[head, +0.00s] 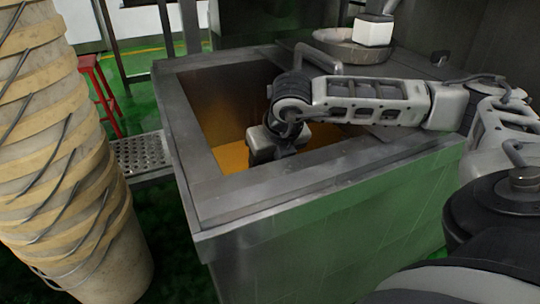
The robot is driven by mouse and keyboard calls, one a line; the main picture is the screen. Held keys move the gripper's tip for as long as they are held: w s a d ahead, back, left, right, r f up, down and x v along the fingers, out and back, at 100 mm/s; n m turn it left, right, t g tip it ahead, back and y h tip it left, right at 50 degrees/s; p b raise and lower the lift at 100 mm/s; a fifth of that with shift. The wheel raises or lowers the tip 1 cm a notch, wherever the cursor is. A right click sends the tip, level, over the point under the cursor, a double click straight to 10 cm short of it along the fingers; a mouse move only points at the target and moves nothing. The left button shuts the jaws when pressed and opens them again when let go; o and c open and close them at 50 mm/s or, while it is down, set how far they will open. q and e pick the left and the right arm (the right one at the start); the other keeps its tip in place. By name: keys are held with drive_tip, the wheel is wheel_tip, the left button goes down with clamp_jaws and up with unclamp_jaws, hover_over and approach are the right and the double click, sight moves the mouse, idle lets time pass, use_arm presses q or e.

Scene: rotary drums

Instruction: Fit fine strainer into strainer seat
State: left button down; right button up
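My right arm comes in from the right and reaches over the open metal tank. Its gripper (272,154) hangs down inside the tank opening. Its fingertips are not clear, so I cannot tell whether it is open, shut or holding something. No fine strainer can be made out. A round, shallow metal vessel (338,50) with a raised rim sits at the tank's back right; I cannot tell whether it is the strainer seat. My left gripper is not in view.
The square metal tank (290,202) has a wide rim and orange-brown inner walls. A tall stack of pale ribbed containers (65,150) stands at the left. A perforated metal step (139,153) and a red stool (101,95) are beyond it. A white block (374,30) is above the round vessel.

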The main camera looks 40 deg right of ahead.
drive_tip(key=shift+s+a+f, duration=0.1)
drive_tip(key=shift+s+f, duration=0.05)
drive_tip(key=shift+f, duration=0.35)
drive_tip(key=shift+s+a+f, duration=0.1)
drive_tip(key=shift+f, duration=0.35)
drive_tip(key=shift+r, duration=0.45)
